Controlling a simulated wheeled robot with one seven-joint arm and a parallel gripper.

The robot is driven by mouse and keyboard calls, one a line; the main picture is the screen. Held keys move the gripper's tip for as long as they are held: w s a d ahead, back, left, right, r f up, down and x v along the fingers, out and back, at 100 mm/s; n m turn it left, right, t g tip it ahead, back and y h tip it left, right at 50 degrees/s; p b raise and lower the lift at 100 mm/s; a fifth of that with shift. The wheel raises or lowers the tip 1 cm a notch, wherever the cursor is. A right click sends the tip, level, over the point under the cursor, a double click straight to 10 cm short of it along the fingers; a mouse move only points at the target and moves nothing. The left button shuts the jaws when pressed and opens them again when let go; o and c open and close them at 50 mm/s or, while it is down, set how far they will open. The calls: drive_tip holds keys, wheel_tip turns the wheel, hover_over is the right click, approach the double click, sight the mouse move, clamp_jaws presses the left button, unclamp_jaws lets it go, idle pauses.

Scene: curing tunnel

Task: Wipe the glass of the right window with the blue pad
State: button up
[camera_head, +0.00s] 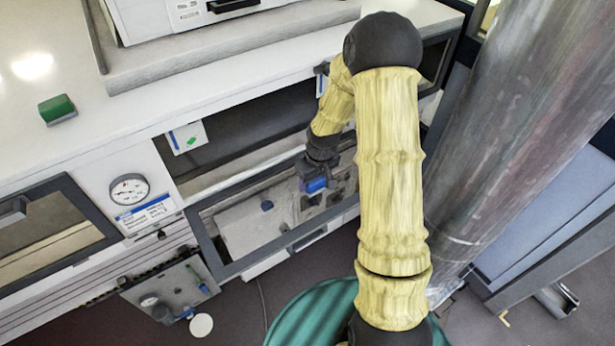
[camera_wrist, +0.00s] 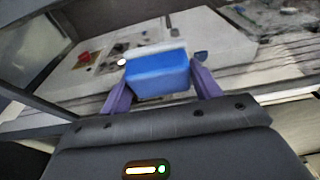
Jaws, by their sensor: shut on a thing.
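My gripper (camera_head: 314,176) is shut on the blue pad (camera_head: 316,186). In the wrist view the pad (camera_wrist: 158,82) sits between my two purple fingers, with a pale layer along its far side. The pad is over the glass of the middle window (camera_head: 207,243), a dark-framed flap that hangs open and tilted out. I cannot tell whether the pad touches the glass. Another dark window (camera_head: 436,58) shows at the far right, partly hidden behind my arm. A left window (camera_head: 50,228) with a dark handle is closed.
A green block (camera_head: 57,109) lies on the white top. A pressure gauge (camera_head: 129,189) is between the left and middle windows. A grey panel with a white disc (camera_head: 201,325) is below. A large grey pipe (camera_head: 530,130) stands close at the right of my arm.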

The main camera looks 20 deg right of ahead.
sight(282, 204)
drive_tip(key=shift+s+a, duration=0.1)
idle(0.3)
drive_tip(key=shift+s+a+b, duration=0.3)
drive_tip(key=shift+a, duration=0.5)
drive_tip(key=shift+s+a+b, duration=0.25)
drive_tip(key=shift+a+b, duration=0.05)
drive_tip(key=shift+a, duration=0.45)
drive_tip(key=shift+f, duration=0.1)
drive_tip(key=shift+s+a, duration=0.15)
drive_tip(key=shift+a, duration=0.35)
drive_tip(key=shift+s+a+b, duration=0.2)
drive_tip(key=shift+a, duration=0.4)
drive_tip(key=shift+s+a+b, duration=0.15)
drive_tip(key=shift+a+b, duration=0.05)
drive_tip(key=shift+a, duration=0.35)
drive_tip(key=shift+s+a+f+b, duration=0.1)
drive_tip(key=shift+s+a+b, duration=0.25)
drive_tip(key=shift+a, duration=0.45)
drive_tip(key=shift+s+a+b, duration=0.2)
drive_tip(key=shift+s+a, duration=0.1)
drive_tip(key=shift+a, duration=0.5)
drive_tip(key=shift+a, duration=0.1)
